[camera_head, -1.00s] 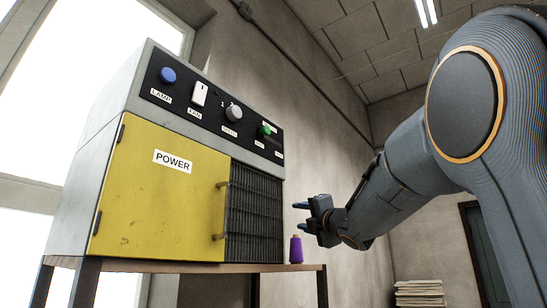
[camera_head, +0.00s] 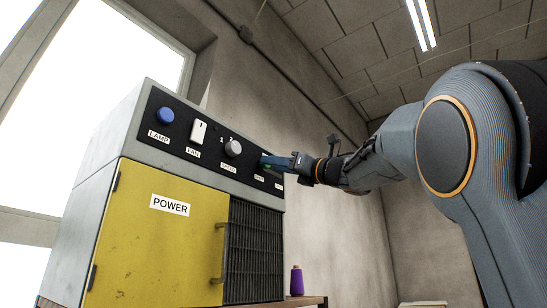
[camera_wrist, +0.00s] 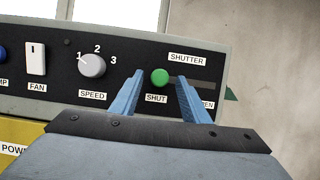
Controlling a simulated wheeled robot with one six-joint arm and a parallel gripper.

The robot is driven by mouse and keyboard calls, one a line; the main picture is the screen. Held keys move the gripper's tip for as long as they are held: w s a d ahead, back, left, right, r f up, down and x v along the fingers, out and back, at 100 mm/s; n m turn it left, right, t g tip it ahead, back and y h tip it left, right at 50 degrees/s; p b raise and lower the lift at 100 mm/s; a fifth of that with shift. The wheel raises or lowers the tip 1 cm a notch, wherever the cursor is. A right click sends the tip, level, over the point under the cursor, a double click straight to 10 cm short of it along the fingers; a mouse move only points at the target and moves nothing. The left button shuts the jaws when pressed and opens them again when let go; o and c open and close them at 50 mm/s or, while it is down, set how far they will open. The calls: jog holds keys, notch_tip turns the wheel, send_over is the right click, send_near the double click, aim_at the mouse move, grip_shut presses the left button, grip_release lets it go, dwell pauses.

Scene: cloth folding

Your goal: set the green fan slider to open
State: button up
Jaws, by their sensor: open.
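The green slider knob (camera_wrist: 159,77) sits at the left end of its slot (camera_wrist: 205,85), by the SHUT label (camera_wrist: 157,98). The label above the slot reads SHUTTER (camera_wrist: 187,59). The OPEN label (camera_wrist: 208,104) at the right is partly hidden by a finger. My gripper (camera_wrist: 160,82) is open, with one blue finger on each side of the knob in the wrist view; I cannot tell whether they touch it. In the head view my gripper (camera_head: 268,162) is at the right end of the black panel and mostly hides the knob.
Left of the slider are the SPEED dial (camera_wrist: 92,66), the white FAN switch (camera_wrist: 36,59) and the blue LAMP button (camera_head: 166,116). Below is the yellow POWER door (camera_head: 150,240) with a handle.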

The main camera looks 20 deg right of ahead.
jog(key=shift+p+x, duration=0.3)
jog(key=shift+x, duration=0.5)
grip_shut()
jog(key=shift+d, duration=0.15)
